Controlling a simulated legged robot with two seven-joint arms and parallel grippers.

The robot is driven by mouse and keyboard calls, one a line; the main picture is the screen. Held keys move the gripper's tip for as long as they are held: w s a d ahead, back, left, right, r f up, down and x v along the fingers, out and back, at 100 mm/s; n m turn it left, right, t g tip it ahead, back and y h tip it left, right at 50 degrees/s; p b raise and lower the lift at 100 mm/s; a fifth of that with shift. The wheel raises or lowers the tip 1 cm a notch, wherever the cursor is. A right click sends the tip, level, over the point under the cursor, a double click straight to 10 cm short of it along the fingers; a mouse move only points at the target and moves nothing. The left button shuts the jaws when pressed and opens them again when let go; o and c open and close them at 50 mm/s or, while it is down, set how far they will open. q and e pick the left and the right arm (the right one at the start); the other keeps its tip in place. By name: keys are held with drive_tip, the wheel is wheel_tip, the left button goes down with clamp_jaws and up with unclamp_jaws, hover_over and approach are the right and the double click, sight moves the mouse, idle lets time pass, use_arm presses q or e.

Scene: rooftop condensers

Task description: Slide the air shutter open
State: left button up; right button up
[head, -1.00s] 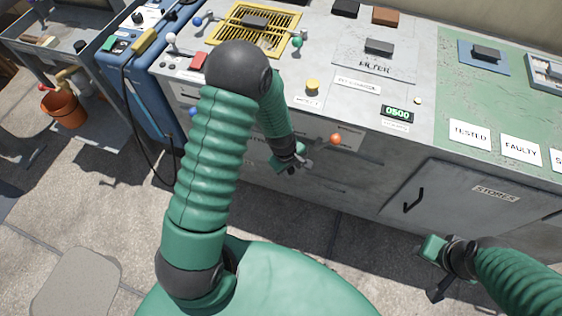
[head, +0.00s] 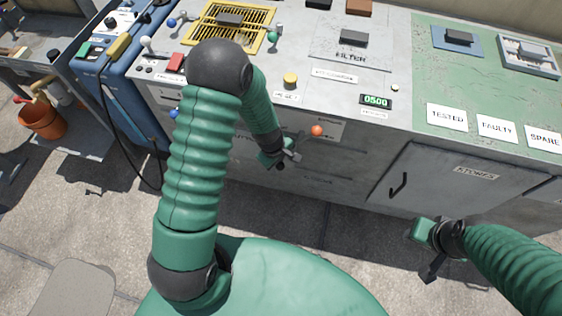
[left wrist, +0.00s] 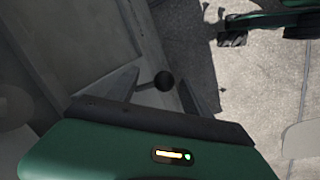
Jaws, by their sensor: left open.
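The air shutter seems to be on the cabinet's front face, below the worktop, but my left arm covers much of that area and its label is only partly readable. An orange ball knob (head: 317,130) stands out from this face. My left gripper (head: 296,154) is open and empty in front of the face, just below and left of the orange knob, apart from it. In the left wrist view a dark ball on a short stem (left wrist: 164,81) shows between the grey fingers; I cannot tell whether it is the same knob. My right gripper (head: 432,256) hangs near the stores door, its jaws unclear.
The worktop carries a yellow grille (head: 228,25), a yellow button (head: 290,79), a filter block (head: 353,37) and a 0500 display (head: 376,100). A stores door (head: 440,180) with a black handle is on the right. An orange bucket (head: 44,121) stands far left.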

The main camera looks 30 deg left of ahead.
use_arm(q)
drive_tip(key=shift+a, duration=0.1)
drive_tip(key=shift+r, duration=0.25)
drive_tip(key=s+a+r+p, duration=0.1)
drive_tip(key=s+r+p, duration=0.2)
drive_tip(key=r+p, duration=0.4)
wheel_tip(320, 180, up, 9)
drive_tip(key=shift+f, duration=0.1)
